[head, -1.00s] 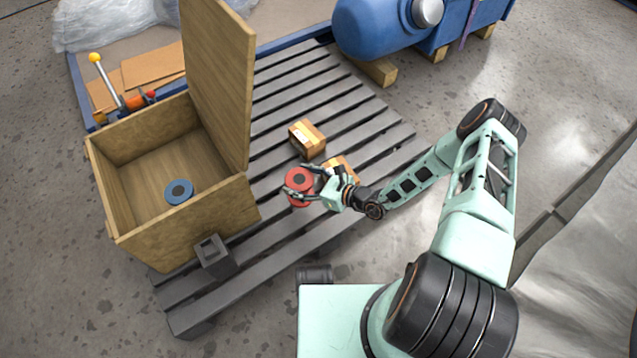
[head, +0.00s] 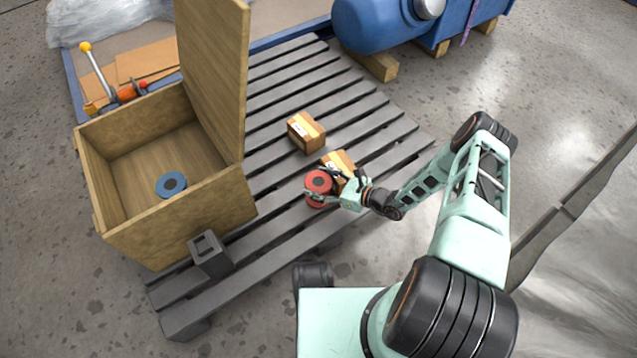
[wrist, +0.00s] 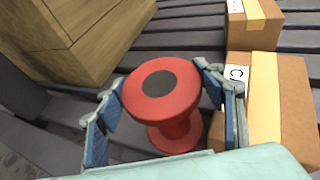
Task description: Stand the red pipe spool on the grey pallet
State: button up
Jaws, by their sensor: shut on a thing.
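The red pipe spool (head: 319,182) is upright, with a dark round opening in its top flange; it also shows in the wrist view (wrist: 175,88). My gripper (head: 322,185) is shut on it, with one blue-padded finger on each side of the spool in the wrist view (wrist: 163,105). The spool is over the slats of the grey pallet (head: 290,235), near its front right edge. I cannot tell whether its lower flange touches the slats.
Two taped cardboard boxes, one farther back (head: 306,132) and one close beside the spool (head: 339,163), sit on the pallet. An open wooden crate (head: 190,221) holding a blue spool (head: 171,185) stands left. A dark grey block (head: 209,254) sits before it.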

jog(key=o, duration=2.1)
jog(key=shift+f, duration=0.1)
jog(key=p+v, duration=0.3)
jog(key=v, duration=0.9)
